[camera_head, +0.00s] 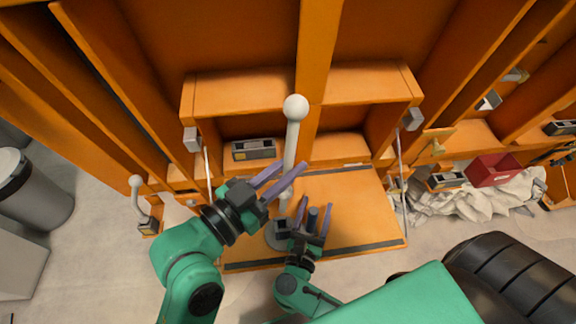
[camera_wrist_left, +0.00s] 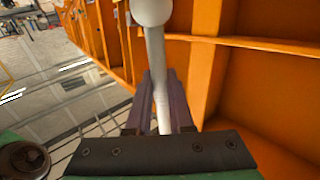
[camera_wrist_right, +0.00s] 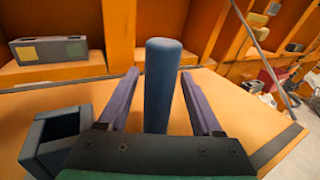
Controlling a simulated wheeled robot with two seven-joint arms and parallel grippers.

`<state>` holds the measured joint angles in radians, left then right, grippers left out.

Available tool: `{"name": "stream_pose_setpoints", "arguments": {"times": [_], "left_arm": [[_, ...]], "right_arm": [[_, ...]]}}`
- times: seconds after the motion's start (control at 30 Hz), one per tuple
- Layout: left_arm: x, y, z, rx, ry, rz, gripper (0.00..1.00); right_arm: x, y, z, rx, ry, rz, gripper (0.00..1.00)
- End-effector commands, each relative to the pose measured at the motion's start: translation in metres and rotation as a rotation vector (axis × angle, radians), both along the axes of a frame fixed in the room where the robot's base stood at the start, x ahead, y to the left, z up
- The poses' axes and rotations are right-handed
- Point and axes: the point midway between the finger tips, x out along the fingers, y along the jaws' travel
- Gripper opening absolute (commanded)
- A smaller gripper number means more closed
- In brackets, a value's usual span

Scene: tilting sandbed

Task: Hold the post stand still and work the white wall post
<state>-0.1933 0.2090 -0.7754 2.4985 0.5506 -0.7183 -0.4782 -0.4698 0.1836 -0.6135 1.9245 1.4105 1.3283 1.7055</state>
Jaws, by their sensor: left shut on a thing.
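The white post (camera_head: 291,145), with a ball top, stands nearly upright above the fold-down orange shelf. My left gripper (camera_head: 289,173) is shut on its shaft; the left wrist view shows the white post (camera_wrist_left: 156,60) between the fingers, its ball above them. My right gripper (camera_head: 316,208) is open around this peg; in the right wrist view the peg (camera_wrist_right: 161,85) shows gaps to both fingers. A dark square socket (camera_wrist_right: 50,143) sits left of it. The post's lower end is partly hidden.
The orange shelf (camera_head: 355,215) hangs by stays before an orange wall with ribs. A grey box (camera_head: 254,149) stands in the recess behind. A smaller white-balled post (camera_head: 137,190) is at left. A red bin (camera_head: 494,170) and white cloth (camera_head: 470,208) lie right.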

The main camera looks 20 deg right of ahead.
Motion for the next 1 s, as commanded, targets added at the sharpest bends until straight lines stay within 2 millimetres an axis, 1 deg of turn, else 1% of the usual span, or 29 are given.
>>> {"name": "stream_pose_setpoints", "arguments": {"times": [0.13,0.23,0.5,0.6,0.73,1.0], "left_arm": [[0.0,0.0,0.0,-0.001,0.0,0.0,0.0],[0.0,0.0,0.0,-0.001,0.0,0.0,0.0],[0.0,0.0,0.0,-0.001,0.0,0.0,0.0],[0.0,0.0,0.0,-0.001,0.0,0.0,0.0],[0.0,0.0,0.0,-0.001,0.0,0.0,0.0],[0.0,0.0,0.0,-0.001,0.0,0.0,0.0]], "right_arm": [[-0.002,0.002,0.0,0.001,0.001,0.0,0.66],[-0.013,0.011,-0.001,0.001,0.003,0.001,0.66],[-0.068,0.056,-0.001,0.002,0.005,0.0,0.66],[-0.083,0.068,-0.001,0.001,0.003,0.001,0.66],[-0.093,0.075,0.0,0.0,0.001,0.0,0.66],[-0.093,0.076,0.0,0.0,0.0,0.0,0.66]]}}
